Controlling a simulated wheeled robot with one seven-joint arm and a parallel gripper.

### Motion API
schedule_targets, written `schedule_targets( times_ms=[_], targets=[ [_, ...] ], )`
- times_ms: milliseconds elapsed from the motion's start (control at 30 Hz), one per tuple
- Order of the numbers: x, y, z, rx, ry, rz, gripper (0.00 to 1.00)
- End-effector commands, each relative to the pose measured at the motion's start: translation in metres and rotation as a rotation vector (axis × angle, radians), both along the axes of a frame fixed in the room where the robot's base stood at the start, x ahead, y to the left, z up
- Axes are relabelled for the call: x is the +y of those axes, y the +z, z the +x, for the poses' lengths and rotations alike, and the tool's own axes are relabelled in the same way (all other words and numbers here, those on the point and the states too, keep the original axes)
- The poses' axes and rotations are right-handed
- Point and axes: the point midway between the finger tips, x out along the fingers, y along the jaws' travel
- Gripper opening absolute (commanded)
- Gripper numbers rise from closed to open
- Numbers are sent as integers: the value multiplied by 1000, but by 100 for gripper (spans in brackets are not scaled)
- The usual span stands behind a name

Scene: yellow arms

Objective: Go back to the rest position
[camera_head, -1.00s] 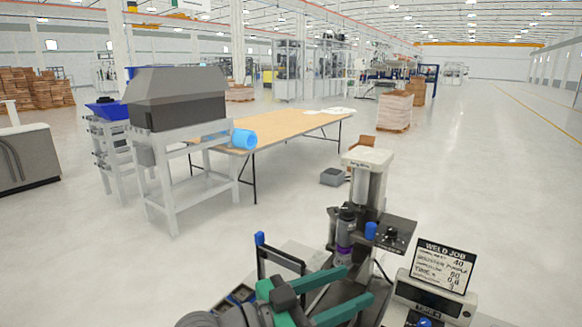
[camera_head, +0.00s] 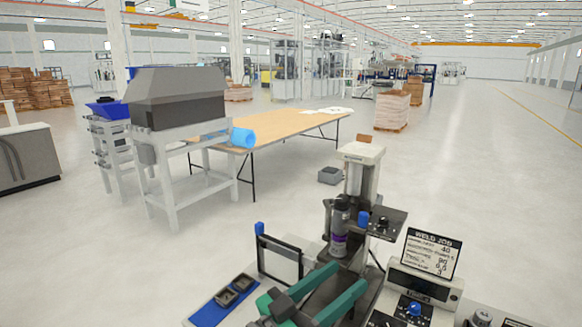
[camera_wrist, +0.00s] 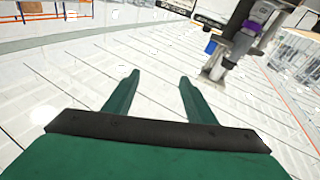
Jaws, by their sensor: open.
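My gripper (camera_head: 345,290) has green fingers and shows at the bottom of the head view, in front of the welding machine (camera_head: 361,175). Its fingers stand apart with nothing between them. In the wrist view my gripper (camera_wrist: 155,82) is also open and empty, with pale floor behind the fingers. Part of the machine, with its grey and purple cylinder (camera_wrist: 247,28), shows at the upper right there, apart from the fingers.
A blue tray with dark square parts (camera_head: 227,300) lies left of my gripper. A dark upright frame (camera_head: 279,257) stands behind it. A WELD JOB sign (camera_head: 432,253) stands above a control box (camera_head: 423,290) at the right. A wooden-topped table (camera_head: 285,126) stands farther back.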

Motion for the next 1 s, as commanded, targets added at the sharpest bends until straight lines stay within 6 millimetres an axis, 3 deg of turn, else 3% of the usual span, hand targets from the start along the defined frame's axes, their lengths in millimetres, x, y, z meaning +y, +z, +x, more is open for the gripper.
schedule_targets(
  times_ms=[267, 567, 767, 1000],
  targets=[
    [4, -39, 15, 70, 169, -216, 51],
    [19, -116, 10, 184, 406, -379, 51],
    [31, -178, -14, 265, 569, -418, 51],
    [41, -251, -65, 351, 748, -385, 51]
  ],
)
